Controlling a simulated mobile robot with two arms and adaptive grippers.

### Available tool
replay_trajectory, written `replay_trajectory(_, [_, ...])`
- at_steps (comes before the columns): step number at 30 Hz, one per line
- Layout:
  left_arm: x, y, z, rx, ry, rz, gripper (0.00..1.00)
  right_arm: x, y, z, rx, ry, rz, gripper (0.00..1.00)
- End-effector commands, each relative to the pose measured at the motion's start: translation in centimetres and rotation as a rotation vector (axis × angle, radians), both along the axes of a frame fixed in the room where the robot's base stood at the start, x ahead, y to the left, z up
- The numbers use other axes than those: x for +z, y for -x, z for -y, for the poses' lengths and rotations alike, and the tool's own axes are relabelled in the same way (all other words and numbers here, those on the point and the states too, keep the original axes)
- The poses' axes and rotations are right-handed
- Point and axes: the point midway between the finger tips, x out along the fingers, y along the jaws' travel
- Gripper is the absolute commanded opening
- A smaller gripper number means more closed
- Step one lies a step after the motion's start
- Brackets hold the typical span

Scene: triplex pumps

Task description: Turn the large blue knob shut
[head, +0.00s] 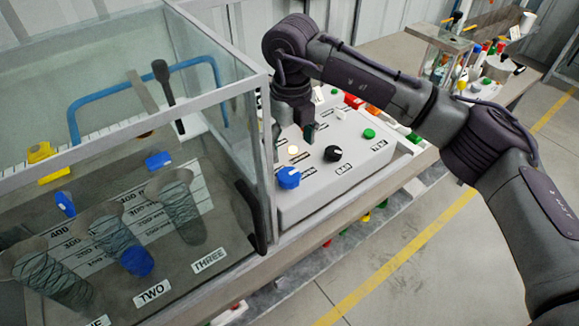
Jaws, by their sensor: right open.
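The large blue knob (289,178) sits at the front left corner of the grey control box (350,171), with a white mark on its top. My right gripper (306,131) points down over the box, behind the blue knob and apart from it. It is open, with nothing seen between its fingers; the wrist partly hides them. My left gripper is out of view.
A black knob (333,153), a lit button (293,150) and a green button (369,133) are also on the box. Floor is clear at the lower right.

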Motion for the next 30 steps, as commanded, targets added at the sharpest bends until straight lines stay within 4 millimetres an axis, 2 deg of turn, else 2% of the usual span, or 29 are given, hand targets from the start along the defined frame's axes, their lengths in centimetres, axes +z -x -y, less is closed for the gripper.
replay_trajectory(2, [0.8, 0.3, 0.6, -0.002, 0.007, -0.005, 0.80, -1.7, 0.1, 0.0, 0.000, 0.001, -0.006, 0.80])
replay_trajectory(6, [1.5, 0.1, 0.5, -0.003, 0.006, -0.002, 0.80, -4.6, 0.1, 0.0, 0.001, -0.001, -0.006, 0.80])
replay_trajectory(12, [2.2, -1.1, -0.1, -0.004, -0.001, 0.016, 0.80, -7.5, 0.0, 0.0, 0.000, -0.001, -0.002, 0.80])
replay_trajectory(18, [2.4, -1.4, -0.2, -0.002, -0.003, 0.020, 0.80, -8.7, 0.0, -0.1, 0.001, -0.001, 0.000, 0.80])
replay_trajectory(25, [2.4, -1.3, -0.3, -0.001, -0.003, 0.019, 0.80, -8.8, 0.0, -0.1, 0.001, -0.001, 0.000, 0.80])
replay_trajectory(26, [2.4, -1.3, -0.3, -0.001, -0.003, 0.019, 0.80, -8.8, 0.0, -0.1, 0.001, -0.001, 0.000, 0.78])
replay_trajectory(30, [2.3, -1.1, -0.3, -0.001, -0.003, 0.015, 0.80, -8.8, 0.0, -0.1, 0.001, -0.001, 0.000, 0.55])
